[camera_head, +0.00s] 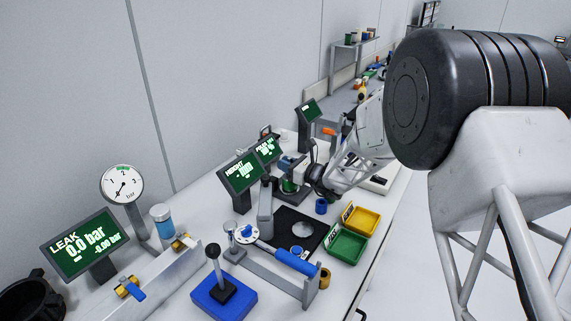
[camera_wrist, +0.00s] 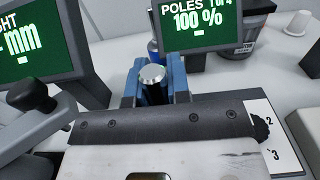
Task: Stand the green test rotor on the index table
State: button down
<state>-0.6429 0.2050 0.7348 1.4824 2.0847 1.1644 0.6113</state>
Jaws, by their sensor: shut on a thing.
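A green part, likely the green test rotor (camera_head: 289,186), shows below my gripper (camera_head: 289,174) in the camera_head view. In the camera_wrist view, my gripper (camera_wrist: 154,88) has its blue fingers closed on either side of a dark shaft with a bright silver top (camera_wrist: 152,73). The green body is hidden there behind the gripper's palm. The rotor looks upright. A dark base, likely the index table (camera_head: 292,199), lies beneath it; I cannot tell whether they touch. A white plate marked 2 and 3 (camera_wrist: 274,139) shows at the right of the camera_wrist view.
The HEIGHT display (camera_head: 241,172) and the POLES display (camera_wrist: 202,22) stand close by. A black plate (camera_head: 286,232), a yellow bin (camera_head: 364,220) and a green bin (camera_head: 346,246) lie nearer. A dark knob (camera_wrist: 30,97) is at left in the camera_wrist view.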

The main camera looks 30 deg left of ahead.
jog(key=c, duration=1.1)
grip_release()
jog(key=shift+r, duration=0.15)
jog(key=d, duration=1.2)
